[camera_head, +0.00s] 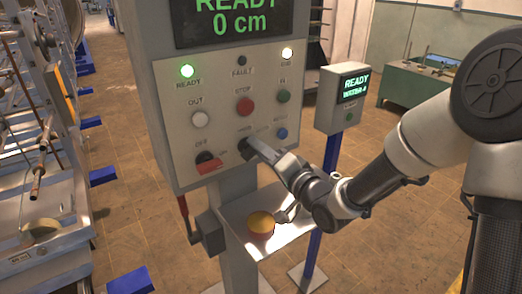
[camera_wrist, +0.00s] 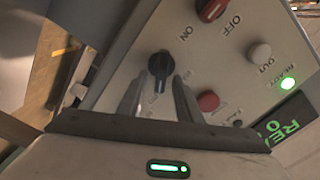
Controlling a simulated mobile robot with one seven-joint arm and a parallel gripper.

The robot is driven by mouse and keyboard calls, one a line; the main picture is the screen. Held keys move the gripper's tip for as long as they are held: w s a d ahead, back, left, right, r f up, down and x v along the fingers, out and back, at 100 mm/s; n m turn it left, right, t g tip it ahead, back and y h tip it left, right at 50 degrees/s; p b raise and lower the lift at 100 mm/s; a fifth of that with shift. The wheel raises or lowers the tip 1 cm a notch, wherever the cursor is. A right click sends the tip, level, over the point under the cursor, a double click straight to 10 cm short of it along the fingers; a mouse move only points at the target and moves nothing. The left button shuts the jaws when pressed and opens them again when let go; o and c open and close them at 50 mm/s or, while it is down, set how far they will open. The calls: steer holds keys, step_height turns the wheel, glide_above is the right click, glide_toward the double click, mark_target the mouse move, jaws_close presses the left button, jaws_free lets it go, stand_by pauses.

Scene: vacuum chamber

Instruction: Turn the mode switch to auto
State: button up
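The mode switch is a black rotary knob (camera_wrist: 160,64) on the grey control panel (camera_wrist: 215,60), in the middle of the wrist view. In the head view the knob (camera_head: 242,144) shows only partly, at the tip of my gripper (camera_head: 253,149), below the red stop button. In the wrist view my gripper (camera_wrist: 159,82) is open, with one fingertip on each side of the knob's lower part. I cannot tell whether either finger touches it. The labels around the knob are too blurred to read.
A red power switch (camera_head: 208,162) marked OFF sits left of the knob. The stop button (camera_head: 245,106), white OUT button (camera_head: 200,119), green button (camera_head: 283,96) and blue button (camera_head: 282,133) are close by. A shelf (camera_head: 292,226) with a round yellow-topped item (camera_head: 261,224) juts out below.

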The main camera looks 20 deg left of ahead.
steer(key=p+v, duration=1.4)
steer(key=v, duration=0.3)
steer(key=shift+s, duration=0.2)
steer(key=shift+d, duration=0.1)
stand_by(0.3)
